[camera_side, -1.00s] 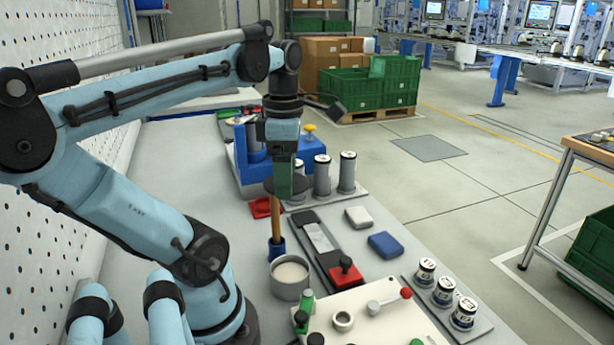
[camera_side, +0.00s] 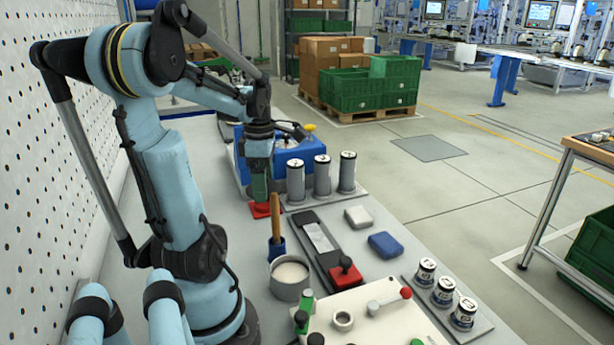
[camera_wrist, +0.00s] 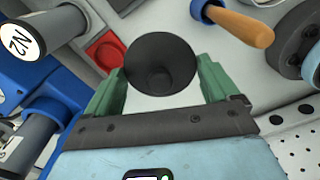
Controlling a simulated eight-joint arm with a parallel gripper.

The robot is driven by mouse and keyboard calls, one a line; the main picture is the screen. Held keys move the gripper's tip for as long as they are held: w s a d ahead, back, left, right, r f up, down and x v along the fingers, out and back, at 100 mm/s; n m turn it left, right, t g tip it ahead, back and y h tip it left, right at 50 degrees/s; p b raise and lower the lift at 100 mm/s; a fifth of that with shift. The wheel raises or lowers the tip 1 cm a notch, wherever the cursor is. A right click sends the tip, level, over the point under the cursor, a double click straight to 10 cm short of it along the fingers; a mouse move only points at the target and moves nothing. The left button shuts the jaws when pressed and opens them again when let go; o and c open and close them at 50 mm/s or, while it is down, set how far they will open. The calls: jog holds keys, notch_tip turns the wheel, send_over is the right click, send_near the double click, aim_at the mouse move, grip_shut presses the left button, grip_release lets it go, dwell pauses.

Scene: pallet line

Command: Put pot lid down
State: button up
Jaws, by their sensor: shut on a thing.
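My gripper (camera_side: 260,190) hangs low just beside or over the red tray (camera_side: 262,210) on the bench. In the wrist view, its green fingers (camera_wrist: 160,82) are shut on the dark round pot lid (camera_wrist: 160,52). The lid lies between the fingers, with the red tray (camera_wrist: 103,52) beyond it to the upper left. In the side view I cannot make out the lid at the fingers, nor whether it touches anything. An open grey pot (camera_side: 290,278) with pale contents stands nearer the camera.
A wooden-handled tool (camera_side: 276,217) stands in a blue holder between my gripper and the pot; its handle (camera_wrist: 240,25) also shows in the wrist view. Grey cylinders (camera_side: 322,176) and a blue fixture (camera_side: 222,152) are close by. The bench left of the tray looks clear.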

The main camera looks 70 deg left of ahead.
aim_at(268, 235)
jog(key=shift+f, duration=5.95)
jog(key=o, duration=0.8)
jog(key=shift+f, duration=0.15)
jog(key=shift+r, duration=6.2)
